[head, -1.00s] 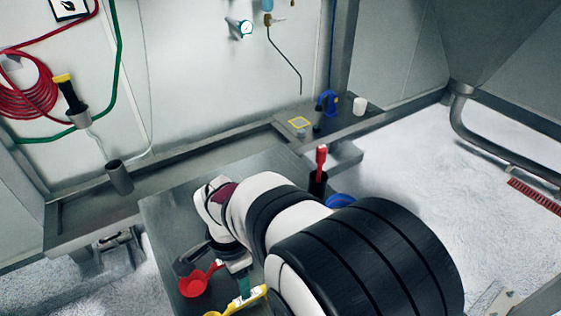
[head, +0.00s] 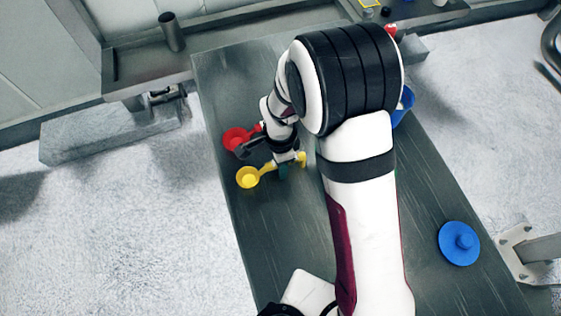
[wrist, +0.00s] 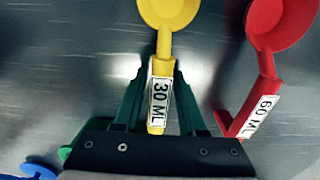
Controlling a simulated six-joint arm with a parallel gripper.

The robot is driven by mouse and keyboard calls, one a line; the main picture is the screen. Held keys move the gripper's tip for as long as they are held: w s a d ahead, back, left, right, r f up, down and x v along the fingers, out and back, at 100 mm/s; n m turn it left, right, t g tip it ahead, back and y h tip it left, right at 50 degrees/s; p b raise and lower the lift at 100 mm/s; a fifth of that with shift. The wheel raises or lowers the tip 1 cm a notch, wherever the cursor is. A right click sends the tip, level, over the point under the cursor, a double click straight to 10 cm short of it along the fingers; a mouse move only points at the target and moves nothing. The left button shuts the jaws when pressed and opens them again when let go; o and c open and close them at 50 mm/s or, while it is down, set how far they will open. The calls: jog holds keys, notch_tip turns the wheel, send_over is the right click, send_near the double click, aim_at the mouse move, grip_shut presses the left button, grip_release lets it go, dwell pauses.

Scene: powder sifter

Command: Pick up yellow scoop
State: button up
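The yellow scoop (head: 247,177) lies on the metal table (head: 290,245), its bowl to the left of my gripper. In the wrist view the yellow scoop (wrist: 167,14) has its bowl at the top and its handle, labelled "30 ML", pointing down at my gripper. My gripper (wrist: 161,82) has green fingers, one on each side of this handle, and looks open with narrow gaps beside it. In the head view my gripper (head: 284,168) is low over the handle, and my wrist partly hides its fingers.
A red scoop (head: 236,138) labelled "60 ML" lies close behind the yellow one, and its handle (wrist: 247,105) is just right of my right finger. A blue lidded thing (head: 459,243) is at the right. A blue container (head: 404,104) is partly behind my arm.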

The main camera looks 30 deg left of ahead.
grip_shut()
jog(key=shift+r, duration=0.1)
notch_tip(320, 180, up, 10)
jog(key=shift+f, duration=0.1)
dwell(0.5)
